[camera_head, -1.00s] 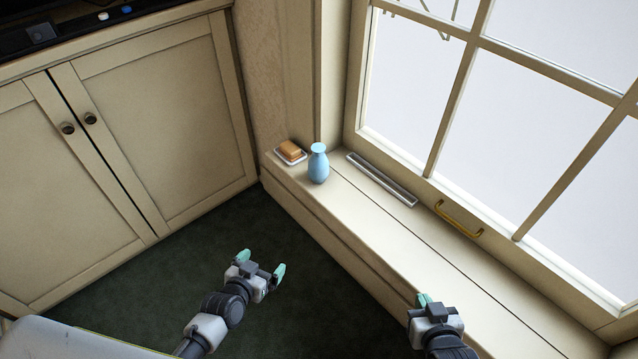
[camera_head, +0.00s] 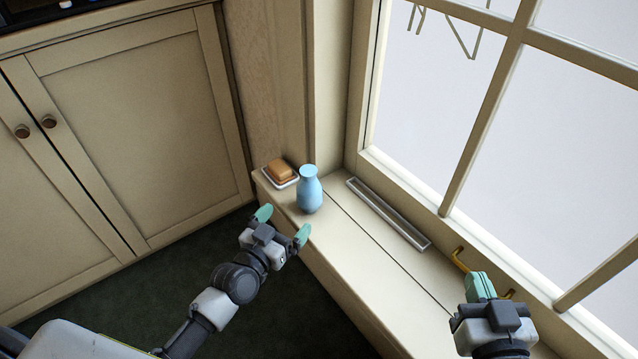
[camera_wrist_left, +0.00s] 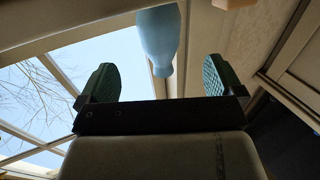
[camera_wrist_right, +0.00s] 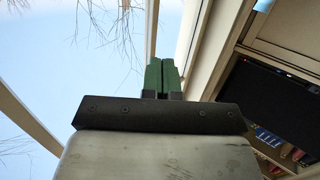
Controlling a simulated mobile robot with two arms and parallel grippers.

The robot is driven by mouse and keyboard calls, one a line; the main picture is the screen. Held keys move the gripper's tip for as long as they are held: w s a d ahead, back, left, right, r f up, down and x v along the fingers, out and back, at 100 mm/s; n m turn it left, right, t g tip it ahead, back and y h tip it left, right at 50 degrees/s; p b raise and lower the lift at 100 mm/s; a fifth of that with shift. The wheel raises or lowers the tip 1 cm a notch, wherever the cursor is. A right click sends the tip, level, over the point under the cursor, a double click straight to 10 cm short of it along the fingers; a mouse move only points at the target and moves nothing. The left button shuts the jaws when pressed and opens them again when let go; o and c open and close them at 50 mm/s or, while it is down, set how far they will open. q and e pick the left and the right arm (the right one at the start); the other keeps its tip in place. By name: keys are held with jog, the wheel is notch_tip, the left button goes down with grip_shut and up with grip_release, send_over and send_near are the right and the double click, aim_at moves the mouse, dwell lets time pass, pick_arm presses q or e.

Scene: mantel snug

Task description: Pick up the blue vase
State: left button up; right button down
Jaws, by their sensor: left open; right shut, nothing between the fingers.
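The blue vase (camera_head: 309,191) stands upright on the window ledge (camera_head: 375,265), near its far left end. My left gripper (camera_head: 283,225) is open and empty, just short of the vase in the head view. In the left wrist view the vase (camera_wrist_left: 159,38) shows ahead, between the two green fingers but beyond their tips. My right gripper (camera_head: 480,286) is shut and empty over the right part of the ledge, near the window handle. In the right wrist view its fingers (camera_wrist_right: 161,76) are pressed together.
A soap bar (camera_head: 280,170) on a white dish (camera_head: 291,182) sits just left of the vase. A long metal vent strip (camera_head: 388,214) lies right of it. A brass window handle (camera_head: 459,260) is partly behind my right gripper. Cabinet doors (camera_head: 130,120) stand at left.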

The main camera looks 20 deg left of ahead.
aim_at(302, 201)
pick_arm(q)
jog(key=b+x, duration=0.1)
jog(key=x, duration=0.4)
jog(key=b+x, duration=0.1)
jog(key=x, duration=0.3)
jog(key=shift+w+r, duration=0.1)
jog(key=shift+w, duration=0.15)
jog(key=shift+w+d, duration=0.1)
jog(key=shift+w, duration=0.25)
jog(key=shift+r, duration=0.1)
jog(key=c, duration=1.1)
pick_arm(e)
notch_tip(302, 201, up, 8)
jog(key=s+a+t+y, duration=0.1)
jog(key=t+y, duration=0.1)
jog(key=t, duration=0.4)
jog(key=shift+s+f+t, duration=0.2)
jog(key=shift+t, duration=0.2)
